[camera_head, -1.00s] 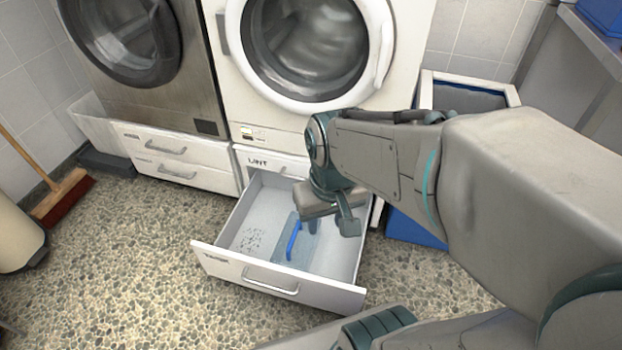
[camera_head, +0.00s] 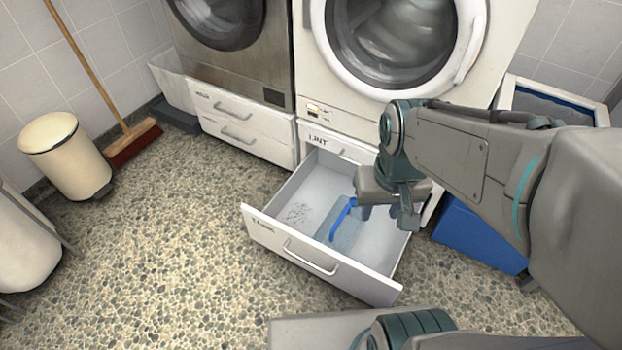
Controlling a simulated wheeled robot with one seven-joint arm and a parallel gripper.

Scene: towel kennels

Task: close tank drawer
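The tank drawer (camera_head: 318,261) is pulled well out from the base of the white machine (camera_head: 340,118), with a bar handle on its front. Inside lie a blue-handled tool (camera_head: 342,217) and some dark specks. My gripper (camera_head: 388,212) hangs over the right part of the open drawer, pointing down, behind the drawer's front panel. Its fingers appear spread with nothing visible between them, though the arm hides part of them. I cannot tell whether it touches the drawer.
A drawer front labelled LINT (camera_head: 335,149) sits above the open drawer. A steel machine (camera_head: 232,60) with shut drawers stands to the left. A blue bin (camera_head: 480,238) is close on the right. A broom (camera_head: 133,140) and cream bin (camera_head: 70,160) stand far left. The speckled floor in front is clear.

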